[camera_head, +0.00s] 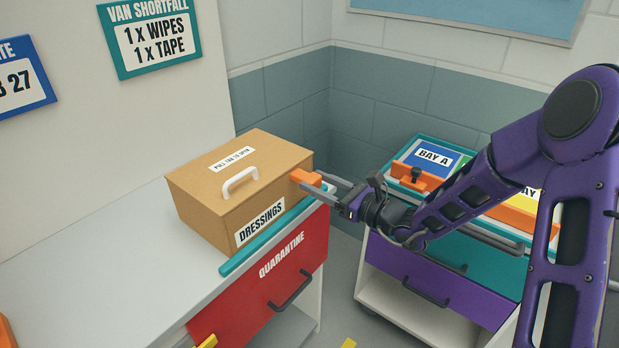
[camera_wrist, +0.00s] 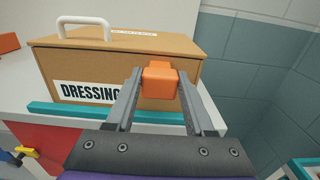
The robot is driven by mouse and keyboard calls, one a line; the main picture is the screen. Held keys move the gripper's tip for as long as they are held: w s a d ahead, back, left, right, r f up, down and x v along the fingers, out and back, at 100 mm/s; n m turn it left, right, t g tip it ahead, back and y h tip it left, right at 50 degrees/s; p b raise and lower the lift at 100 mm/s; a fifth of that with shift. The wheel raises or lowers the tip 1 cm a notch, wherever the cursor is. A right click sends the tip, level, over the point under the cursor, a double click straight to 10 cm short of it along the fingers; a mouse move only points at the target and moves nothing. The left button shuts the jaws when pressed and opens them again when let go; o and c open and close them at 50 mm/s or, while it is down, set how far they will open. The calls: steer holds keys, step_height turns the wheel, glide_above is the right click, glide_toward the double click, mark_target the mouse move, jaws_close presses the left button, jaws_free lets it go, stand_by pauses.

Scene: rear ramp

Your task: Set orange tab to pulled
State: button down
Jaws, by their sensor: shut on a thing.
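The orange tab (camera_head: 305,177) sticks out from the right end of the front of a brown cardboard box (camera_head: 205,190) labelled DRESSINGS. In the wrist view the orange tab (camera_wrist: 160,82) sits between my fingertips, in front of the box (camera_wrist: 185,70). My gripper (camera_head: 325,184) is shut on the tab, with a finger on each side. How far the tab stands out from the box front is hard to tell. The box lid is closed, with a white handle (camera_head: 240,180) and a label reading PULL TAB TO OPEN.
The box stands on a grey counter (camera_head: 100,250) with a teal front strip (camera_head: 265,240). A red QUARANTINE drawer (camera_head: 270,285) is below. To the right is a teal and purple cart (camera_head: 440,285) with BAY A and yellow bay bins, partly behind my arm.

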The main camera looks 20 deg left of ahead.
steer(key=v, duration=0.7)
steer(key=shift+p, duration=0.35)
steer(key=shift+c, duration=1.2)
jaws_free()
steer(key=shift+a, duration=0.1)
steer(key=v, duration=1.7)
steer(key=shift+d, duration=0.25)
steer(key=shift+s, duration=0.1)
